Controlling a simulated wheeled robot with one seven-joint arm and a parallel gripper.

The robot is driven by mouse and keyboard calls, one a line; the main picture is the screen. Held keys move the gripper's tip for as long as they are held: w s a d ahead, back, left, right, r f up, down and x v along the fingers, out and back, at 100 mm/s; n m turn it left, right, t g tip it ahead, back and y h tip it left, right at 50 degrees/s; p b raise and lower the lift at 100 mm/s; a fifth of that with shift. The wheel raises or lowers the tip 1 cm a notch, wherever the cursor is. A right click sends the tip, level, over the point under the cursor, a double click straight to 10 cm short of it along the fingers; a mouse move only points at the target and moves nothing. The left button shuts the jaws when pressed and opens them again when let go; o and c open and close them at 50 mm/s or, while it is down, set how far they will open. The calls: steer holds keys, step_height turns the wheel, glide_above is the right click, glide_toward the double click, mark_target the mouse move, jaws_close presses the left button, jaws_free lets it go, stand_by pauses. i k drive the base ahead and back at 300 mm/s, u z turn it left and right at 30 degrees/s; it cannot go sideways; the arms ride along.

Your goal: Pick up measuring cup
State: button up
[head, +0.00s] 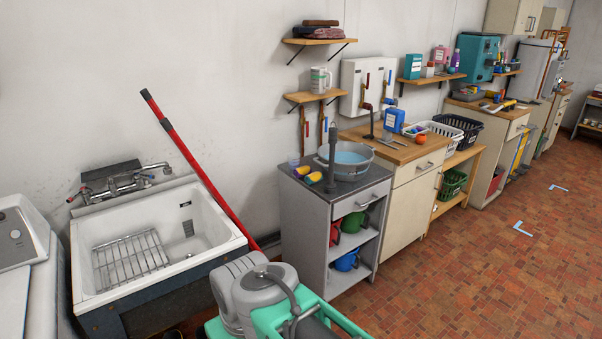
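A pale jug-like cup with a handle and dark markings (320,78) stands upright on the lower small wooden wall shelf; it looks like the measuring cup. A small clear cup-like item (294,161) also stands at the back left of the grey counter, too small to tell for sure. Grey and green parts of my own body fill the bottom middle of the head view. My gripper's fingers do not show, and nothing seen is held.
Tiled floor (470,270) at right is mostly clear.

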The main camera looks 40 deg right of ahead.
mark_target(294, 161)
steer(key=z, duration=2.1)
steer(key=i, duration=2.8)
steer(key=u, duration=1.3)
